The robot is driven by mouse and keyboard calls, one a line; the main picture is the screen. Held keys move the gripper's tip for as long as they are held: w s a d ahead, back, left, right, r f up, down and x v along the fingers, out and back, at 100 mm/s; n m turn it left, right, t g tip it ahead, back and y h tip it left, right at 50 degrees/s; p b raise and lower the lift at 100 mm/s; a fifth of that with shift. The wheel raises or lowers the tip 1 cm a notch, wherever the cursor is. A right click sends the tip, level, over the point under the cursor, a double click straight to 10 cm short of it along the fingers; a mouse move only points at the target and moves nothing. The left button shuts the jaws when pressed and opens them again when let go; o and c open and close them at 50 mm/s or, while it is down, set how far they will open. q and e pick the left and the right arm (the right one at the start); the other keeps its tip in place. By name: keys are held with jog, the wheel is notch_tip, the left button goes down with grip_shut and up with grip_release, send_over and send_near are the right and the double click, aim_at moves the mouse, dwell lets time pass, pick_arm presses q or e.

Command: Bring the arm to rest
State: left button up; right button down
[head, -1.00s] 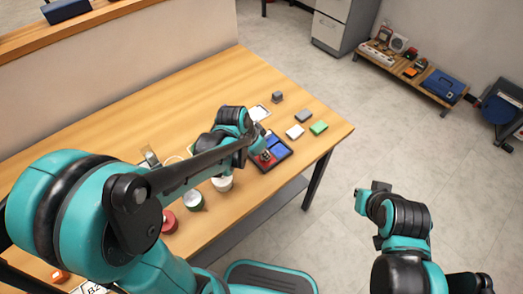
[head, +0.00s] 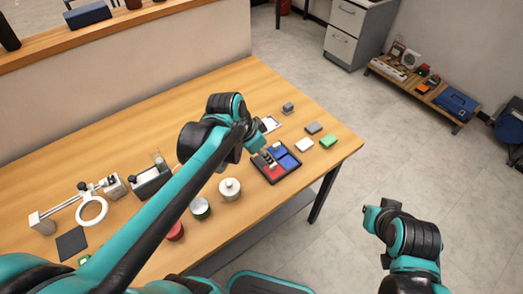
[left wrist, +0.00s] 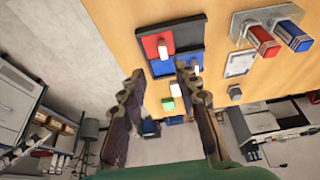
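My left gripper (left wrist: 163,82) is open and empty in the left wrist view, its two fingers well apart. In the head view the left arm reaches over the table, with the hand above the dark tray (head: 278,179). The tray's red and blue compartments also show in the left wrist view (left wrist: 190,27). A small pale piece (left wrist: 164,46) is in the red compartment, clear of the fingers. My right gripper (head: 376,214) is over the floor, right of the table; its fingers are too unclear to read.
The wooden table (head: 130,140) holds a ring lamp (head: 91,211), a white round container (head: 229,189), a tin (head: 200,207) and a green block (head: 328,142). A low shelf (head: 425,92) stands at the far right. The floor between is clear.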

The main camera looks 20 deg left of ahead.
pick_arm(q)
jog(key=shift+v, duration=1.05)
jog(key=s+a+f+n+t+y, duration=0.2)
jog(key=s+a+n+t, duration=0.1)
jog(key=s+n, duration=0.4)
jog(key=shift+s+a+n+t+y, duration=0.35)
jog(key=shift+s+a, duration=0.4)
jog(key=shift+s, duration=0.3)
